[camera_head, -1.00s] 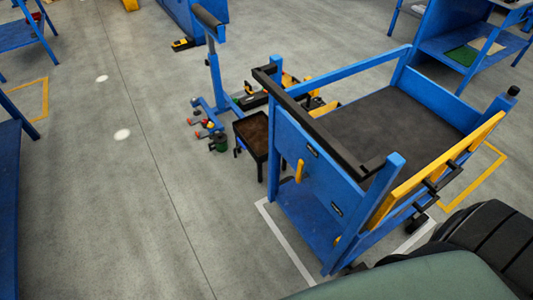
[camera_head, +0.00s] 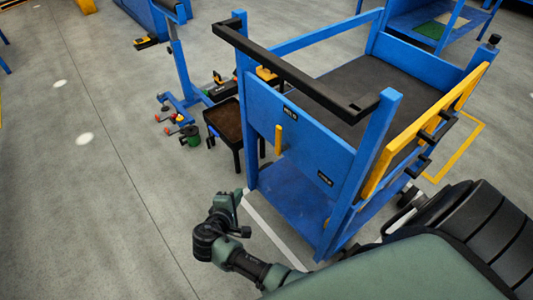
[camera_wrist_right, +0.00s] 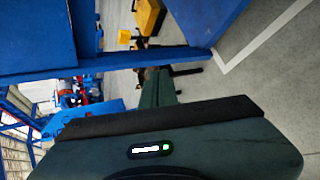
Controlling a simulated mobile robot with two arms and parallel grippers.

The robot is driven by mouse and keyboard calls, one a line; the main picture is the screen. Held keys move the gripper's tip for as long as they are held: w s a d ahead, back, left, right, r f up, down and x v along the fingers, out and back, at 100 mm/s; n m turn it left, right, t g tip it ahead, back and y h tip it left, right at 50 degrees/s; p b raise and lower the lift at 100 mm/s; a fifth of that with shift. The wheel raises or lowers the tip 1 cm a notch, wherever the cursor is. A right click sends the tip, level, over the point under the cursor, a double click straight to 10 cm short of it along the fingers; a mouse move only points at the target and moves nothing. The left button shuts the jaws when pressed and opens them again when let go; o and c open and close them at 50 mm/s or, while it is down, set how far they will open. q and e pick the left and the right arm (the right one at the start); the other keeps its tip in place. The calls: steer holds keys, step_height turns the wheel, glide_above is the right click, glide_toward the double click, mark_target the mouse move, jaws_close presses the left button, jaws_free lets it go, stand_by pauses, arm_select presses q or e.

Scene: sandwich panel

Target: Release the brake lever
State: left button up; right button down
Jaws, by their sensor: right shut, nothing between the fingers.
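A short upright yellow lever (camera_head: 278,140) sits on the blue end panel of the cart (camera_head: 310,150), below a small dark label; I take it for the brake lever. My right gripper (camera_head: 237,198) is at the lower middle of the head view, left of the cart's near end. It is lower than the lever and clearly apart from it. In the right wrist view its fingers (camera_wrist_right: 157,82) are closed together with nothing between them. I cannot pick out the lever in the wrist view. My left gripper is out of view.
A black bar (camera_head: 290,75) runs along the cart's top edge above the panel. Open grey floor (camera_head: 110,210) lies to the left.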

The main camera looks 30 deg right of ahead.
arm_select(q)
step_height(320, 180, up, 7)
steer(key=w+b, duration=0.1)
steer(key=b, duration=0.2)
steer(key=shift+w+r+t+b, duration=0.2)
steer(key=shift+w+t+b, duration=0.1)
steer(key=shift+b, duration=0.05)
arm_select(e)
step_height(320, 180, up, 21)
steer(key=d+m+h, duration=0.1)
steer(key=m+h, duration=0.5)
steer(key=h, duration=0.1)
steer(key=shift+s+g, duration=0.3)
steer(key=shift+s, duration=0.1)
steer(key=shift+d+f, duration=0.1)
steer(key=shift+d, duration=0.05)
steer(key=x, duration=1)
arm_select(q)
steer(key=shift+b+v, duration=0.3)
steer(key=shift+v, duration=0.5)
arm_select(e)
steer(key=s, duration=0.4)
steer(key=shift+d, duration=0.15)
